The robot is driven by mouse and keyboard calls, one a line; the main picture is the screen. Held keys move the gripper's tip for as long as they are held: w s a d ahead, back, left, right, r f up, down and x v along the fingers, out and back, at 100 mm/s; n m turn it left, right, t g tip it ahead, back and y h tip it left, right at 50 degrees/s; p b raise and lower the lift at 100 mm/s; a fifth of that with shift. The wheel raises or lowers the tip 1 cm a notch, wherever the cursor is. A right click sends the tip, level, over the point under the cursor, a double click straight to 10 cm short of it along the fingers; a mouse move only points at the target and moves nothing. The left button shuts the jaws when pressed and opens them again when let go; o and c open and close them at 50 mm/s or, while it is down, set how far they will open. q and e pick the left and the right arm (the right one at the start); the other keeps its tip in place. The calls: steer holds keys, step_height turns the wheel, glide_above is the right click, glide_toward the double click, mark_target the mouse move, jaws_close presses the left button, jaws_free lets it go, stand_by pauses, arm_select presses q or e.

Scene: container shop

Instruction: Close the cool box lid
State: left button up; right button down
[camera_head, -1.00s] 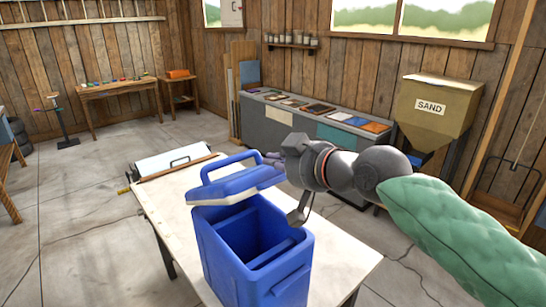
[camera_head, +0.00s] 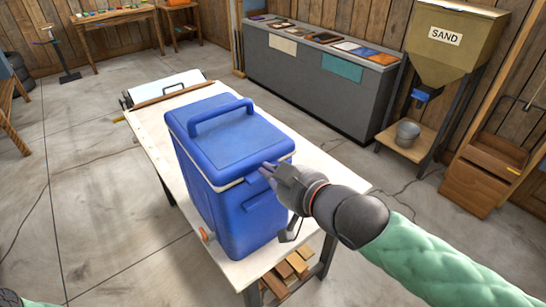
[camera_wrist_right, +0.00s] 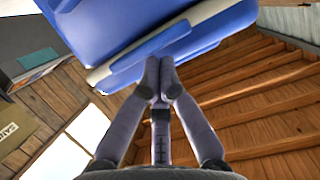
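The blue cool box (camera_head: 235,205) stands upright on a white-topped table (camera_head: 150,130). Its blue lid (camera_head: 225,140), with a carry handle on top, lies over the box mouth and hides the inside. A pale rim line shows along the lid's edge; I cannot tell whether the lid is fully seated. My right gripper (camera_head: 268,170) is at the lid's near right edge. In the right wrist view its fingers (camera_wrist_right: 159,82) are together, with tips at the blue lip (camera_wrist_right: 152,48) of the box, and nothing shows between them. My left gripper is out of view.
A roller-like white object (camera_head: 165,85) lies at the table's far end. Wood blocks (camera_head: 285,272) sit beneath the table. A grey counter (camera_head: 310,90) and a sand hopper (camera_head: 450,45) stand behind.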

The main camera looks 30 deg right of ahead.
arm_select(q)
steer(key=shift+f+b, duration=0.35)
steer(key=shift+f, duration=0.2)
arm_select(e)
steer(key=shift+s+a+f, duration=0.1)
steer(key=shift+a+f, duration=0.1)
steer(key=shift+f, duration=1.1)
step_height(320, 180, up, 6)
steer(key=p, duration=0.2)
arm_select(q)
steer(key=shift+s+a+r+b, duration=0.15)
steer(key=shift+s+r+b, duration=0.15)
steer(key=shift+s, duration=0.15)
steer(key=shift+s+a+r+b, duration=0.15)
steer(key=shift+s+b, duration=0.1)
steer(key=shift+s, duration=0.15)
arm_select(e)
steer(key=s+d+f, duration=0.1)
steer(key=s+f, duration=0.2)
steer(key=s, duration=0.6)
steer(key=shift+s+d, duration=0.15)
steer(key=shift+d, duration=0.05)
